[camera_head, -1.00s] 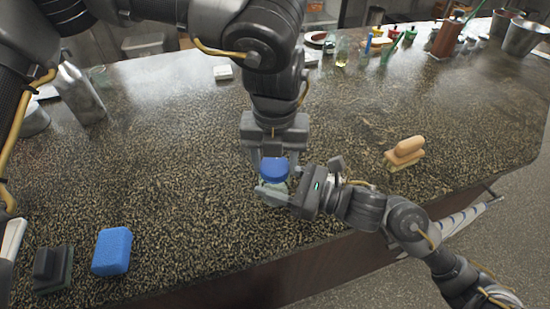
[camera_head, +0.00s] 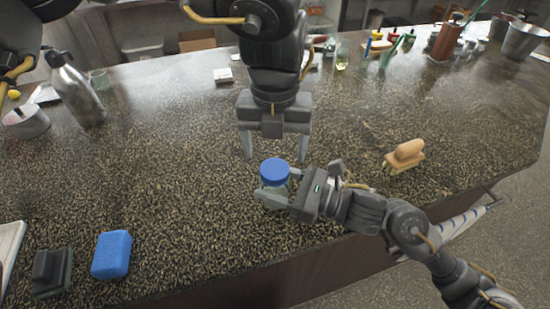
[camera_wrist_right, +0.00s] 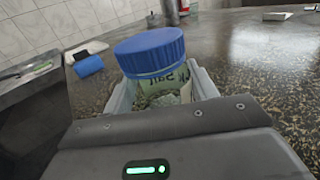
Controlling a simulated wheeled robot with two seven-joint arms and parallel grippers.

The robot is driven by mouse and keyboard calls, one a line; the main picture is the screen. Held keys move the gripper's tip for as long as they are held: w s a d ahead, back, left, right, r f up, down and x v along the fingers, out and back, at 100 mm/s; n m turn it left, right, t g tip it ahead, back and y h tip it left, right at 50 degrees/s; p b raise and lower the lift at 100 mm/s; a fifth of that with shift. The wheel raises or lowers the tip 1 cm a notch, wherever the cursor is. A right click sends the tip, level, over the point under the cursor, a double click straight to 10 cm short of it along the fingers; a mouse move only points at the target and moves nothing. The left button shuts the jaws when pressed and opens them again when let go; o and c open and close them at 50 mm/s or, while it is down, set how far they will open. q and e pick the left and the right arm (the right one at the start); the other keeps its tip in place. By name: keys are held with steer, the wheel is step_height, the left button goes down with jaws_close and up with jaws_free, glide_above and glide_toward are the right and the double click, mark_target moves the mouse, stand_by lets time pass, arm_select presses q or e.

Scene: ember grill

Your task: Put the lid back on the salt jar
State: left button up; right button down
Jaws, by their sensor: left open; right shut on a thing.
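The salt jar (camera_head: 271,192) is a small clear jar with a label, standing near the counter's front edge. Its blue lid (camera_head: 274,171) sits on top of the jar's mouth. The lid (camera_wrist_right: 150,52) also shows in the right wrist view, above the labelled jar (camera_wrist_right: 166,88), and looks slightly tilted there; I cannot tell how tightly it sits. My right gripper (camera_head: 280,187) is shut around the jar's body from the right. My left gripper (camera_head: 274,155) is open and empty, its fingers pointing down just above and behind the lid, apart from it.
A blue sponge (camera_head: 112,254) and a dark scraper block (camera_head: 51,272) lie at the front left. A wooden brush (camera_head: 405,157) lies to the right. A metal bottle (camera_head: 77,92) stands at the back left. The counter (camera_head: 170,165) left of the jar is clear.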

arm_select(q)
step_height(320, 180, up, 7)
steer(key=shift+r, duration=0.15)
arm_select(e)
steer(key=shift+c, duration=1.9)
jaws_free()
steer(key=shift+s+d+f, duration=0.15)
steer(key=shift+s+d, duration=0.05)
steer(key=shift+d, duration=0.3)
arm_select(q)
step_height(320, 180, down, 4)
steer(key=b, duration=0.3)
steer(key=shift+r, duration=0.25)
arm_select(e)
steer(key=v, duration=0.8)
steer(key=shift+d, duration=0.3)
arm_select(q)
steer(key=shift+f+b, duration=0.1)
steer(key=shift+b, duration=0.2)
arm_select(e)
steer(key=shift+s+d, duration=0.3)
steer(key=shift+d, duration=0.25)
